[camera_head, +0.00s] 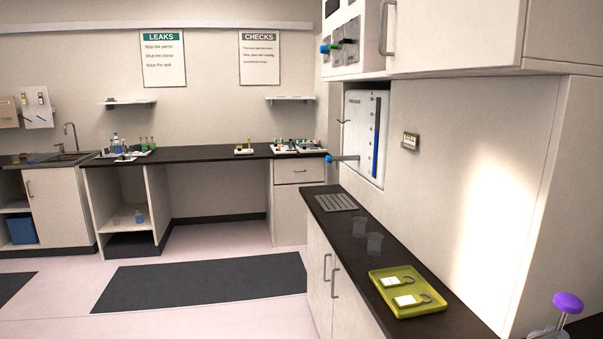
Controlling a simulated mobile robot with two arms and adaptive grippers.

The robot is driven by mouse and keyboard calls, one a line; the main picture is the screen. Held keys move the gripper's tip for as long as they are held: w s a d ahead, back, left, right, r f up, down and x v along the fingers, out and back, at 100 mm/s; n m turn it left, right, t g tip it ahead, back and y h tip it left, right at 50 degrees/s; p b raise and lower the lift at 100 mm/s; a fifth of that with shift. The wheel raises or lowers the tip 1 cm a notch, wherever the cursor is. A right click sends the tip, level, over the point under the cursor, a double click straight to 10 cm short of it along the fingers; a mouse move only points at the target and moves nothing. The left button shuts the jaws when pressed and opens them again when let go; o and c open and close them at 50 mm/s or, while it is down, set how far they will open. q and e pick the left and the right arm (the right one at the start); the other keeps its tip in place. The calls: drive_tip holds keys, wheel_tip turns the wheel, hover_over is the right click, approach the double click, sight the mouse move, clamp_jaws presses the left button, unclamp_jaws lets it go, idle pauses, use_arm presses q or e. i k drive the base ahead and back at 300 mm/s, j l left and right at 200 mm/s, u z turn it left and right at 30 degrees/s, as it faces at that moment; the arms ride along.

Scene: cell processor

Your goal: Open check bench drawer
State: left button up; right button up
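A white drawer (299,171) with a bar handle sits under the right end of the dark bench (205,158) along the back wall. The drawer front looks flush with its cabinet, so it appears closed. A "CHECKS" sign (260,58) hangs on the wall above that end of the bench. Neither of my grippers shows in the head view. The drawer is across the room, well away from the camera.
A near counter (347,240) on the right holds a yellow tray (407,292), clear cups (374,243) and a vent grille. A dark floor mat (205,283) lies before the back bench. The floor at left is open.

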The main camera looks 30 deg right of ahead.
sight(285, 171)
drive_tip(key=i+j+z, duration=0.15)
drive_tip(key=i, duration=0.2)
drive_tip(key=i+j+z, duration=0.1)
drive_tip(key=i, duration=0.3)
drive_tip(key=i+j+z, duration=0.1)
drive_tip(key=i+z, duration=0.3)
drive_tip(key=i, duration=3.55)
